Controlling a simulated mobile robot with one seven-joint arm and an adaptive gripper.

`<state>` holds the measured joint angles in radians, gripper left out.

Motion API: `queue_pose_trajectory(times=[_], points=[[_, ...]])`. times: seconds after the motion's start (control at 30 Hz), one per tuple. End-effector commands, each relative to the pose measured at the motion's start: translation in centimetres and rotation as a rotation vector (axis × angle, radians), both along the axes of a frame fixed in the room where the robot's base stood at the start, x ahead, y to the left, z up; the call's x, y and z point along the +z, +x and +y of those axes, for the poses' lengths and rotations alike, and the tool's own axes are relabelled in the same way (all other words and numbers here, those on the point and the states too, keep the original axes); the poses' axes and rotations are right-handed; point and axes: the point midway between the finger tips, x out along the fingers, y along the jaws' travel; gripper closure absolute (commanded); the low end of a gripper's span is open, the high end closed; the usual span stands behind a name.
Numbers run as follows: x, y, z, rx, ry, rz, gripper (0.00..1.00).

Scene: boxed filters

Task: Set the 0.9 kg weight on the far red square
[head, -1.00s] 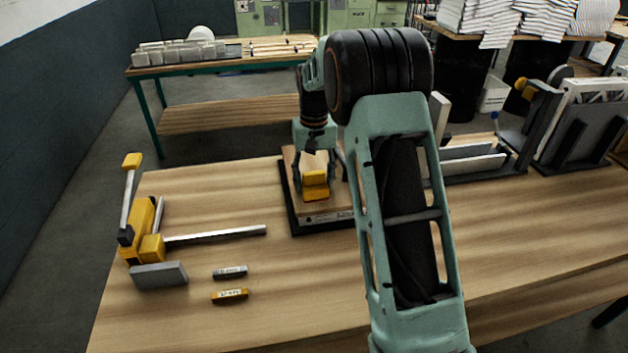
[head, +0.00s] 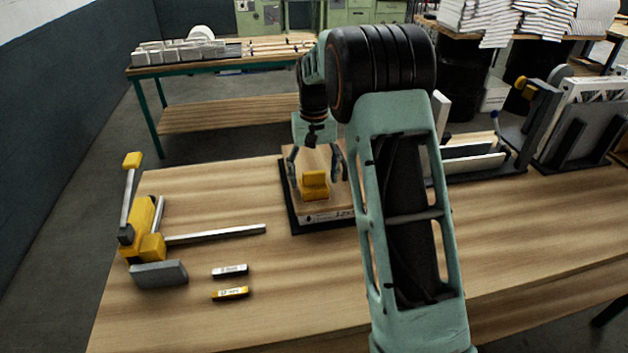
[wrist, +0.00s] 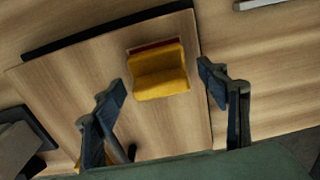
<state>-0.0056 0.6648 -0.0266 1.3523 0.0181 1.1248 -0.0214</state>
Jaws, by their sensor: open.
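A yellow stepped weight (head: 314,187) stands on a wooden board or box top (head: 330,208); its label cannot be read. In the wrist view the same weight (wrist: 160,75) sits with a strip of a red square (wrist: 153,46) showing along its upper edge. The rest of that square is hidden under or behind the weight, and I cannot tell which square it is. My gripper (head: 317,167) is open over the board, one finger on each side of the weight. In the wrist view the fingers (wrist: 163,84) are clear of the weight.
A yellow-and-grey clamp (head: 150,245) lies on the bench at left. Dark racks (head: 540,125) stand at right. The bench between the clamp and board is mostly clear.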

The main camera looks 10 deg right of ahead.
Motion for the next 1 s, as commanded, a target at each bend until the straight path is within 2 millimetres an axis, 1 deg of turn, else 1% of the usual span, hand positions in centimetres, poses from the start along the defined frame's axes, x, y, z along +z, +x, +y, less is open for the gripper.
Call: queue_pose_trajectory(times=[0.1, 0.3, 0.4, 0.5, 0.67, 1.0], points=[[2.5, 0.1, 0.0, 0.0, 0.0, -0.006, 0.32], [6.9, 0.1, 0.0, 0.0, 0.0, -0.005, 0.32], [8.6, 0.1, 0.0, 0.0, 0.0, -0.003, 0.32], [9.8, 0.0, 0.0, 0.0, 0.0, -0.001, 0.32], [10.7, 0.0, 0.0, 0.0, 0.0, 0.0, 0.32], [10.8, 0.0, 0.1, 0.0, -0.001, -0.001, 0.32]])
